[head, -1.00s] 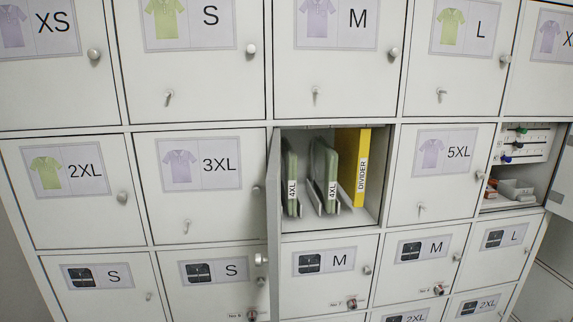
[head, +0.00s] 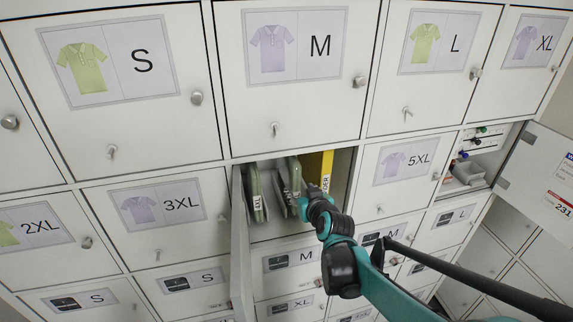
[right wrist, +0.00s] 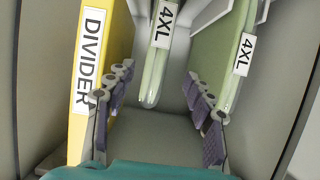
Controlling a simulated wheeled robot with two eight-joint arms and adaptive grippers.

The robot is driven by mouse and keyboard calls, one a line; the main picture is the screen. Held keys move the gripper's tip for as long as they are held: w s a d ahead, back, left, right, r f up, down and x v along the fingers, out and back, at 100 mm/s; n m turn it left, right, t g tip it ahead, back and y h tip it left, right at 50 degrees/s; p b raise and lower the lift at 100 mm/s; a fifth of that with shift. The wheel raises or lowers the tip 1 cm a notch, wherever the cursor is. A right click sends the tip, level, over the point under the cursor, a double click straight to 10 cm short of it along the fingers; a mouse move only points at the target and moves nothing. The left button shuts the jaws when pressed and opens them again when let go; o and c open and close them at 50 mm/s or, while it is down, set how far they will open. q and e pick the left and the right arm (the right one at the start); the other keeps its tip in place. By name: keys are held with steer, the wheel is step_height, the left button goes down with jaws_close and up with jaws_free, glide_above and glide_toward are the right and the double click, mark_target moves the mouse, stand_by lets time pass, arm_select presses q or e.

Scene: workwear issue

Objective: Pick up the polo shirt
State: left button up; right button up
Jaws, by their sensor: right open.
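Two green folded polo shirts in clear packs labelled 4XL stand upright in an open locker compartment. In the head view the left pack (head: 254,190) stands apart from the right pack (head: 293,176). The right wrist view shows the nearer-to-divider pack (right wrist: 155,75) in the middle and the other pack (right wrist: 215,55) at right. My right gripper (head: 311,190) is at the compartment mouth, in front of the right pack's side. In the wrist view its open fingers (right wrist: 158,105) straddle the line of the middle pack, whose front edge lies beyond them. My left gripper is out of view.
A yellow divider (head: 327,163) stands right of the packs, close beside one finger in the wrist view. The compartment's door (head: 240,245) stands open on the left. Closed lockers surround it. Another open compartment (head: 478,165) at right holds small items.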

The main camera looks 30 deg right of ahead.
mark_target(295, 187)
steer(key=b+x, duration=0.1)
steer(key=x, duration=0.5)
steer(key=shift+f, duration=0.2)
steer(key=x, duration=0.5)
steer(key=shift+d+f, duration=0.2)
steer(key=shift+d, duration=0.05)
steer(key=shift+s, duration=0.1)
steer(key=shift+c, duration=0.8)
jaws_close()
